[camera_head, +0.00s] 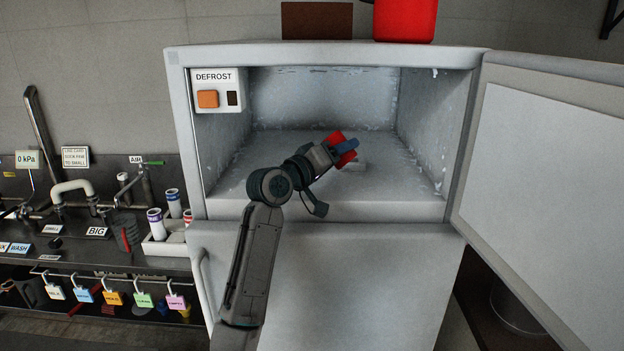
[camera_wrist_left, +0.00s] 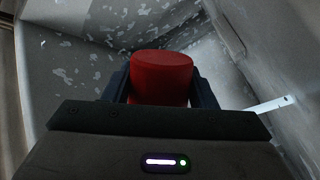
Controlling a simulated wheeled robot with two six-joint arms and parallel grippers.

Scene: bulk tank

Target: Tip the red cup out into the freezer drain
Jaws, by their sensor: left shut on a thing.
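The red cup (camera_head: 336,138) is held between the fingers of my left gripper (camera_head: 343,148), inside the open freezer compartment (camera_head: 330,205). In the head view the cup looks tilted, partly hidden by the gripper. In the left wrist view the cup (camera_wrist_left: 161,75) sits between the two dark fingers of my left gripper (camera_wrist_left: 163,92); its inside does not show. My right gripper is not in view.
The freezer door (camera_head: 550,170) stands open at the right. A DEFROST panel (camera_head: 217,91) with an orange button is at the upper left inside. Frost coats the walls. A red container (camera_head: 405,20) stands on top. A counter with a sink and cups (camera_head: 156,222) is at the left.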

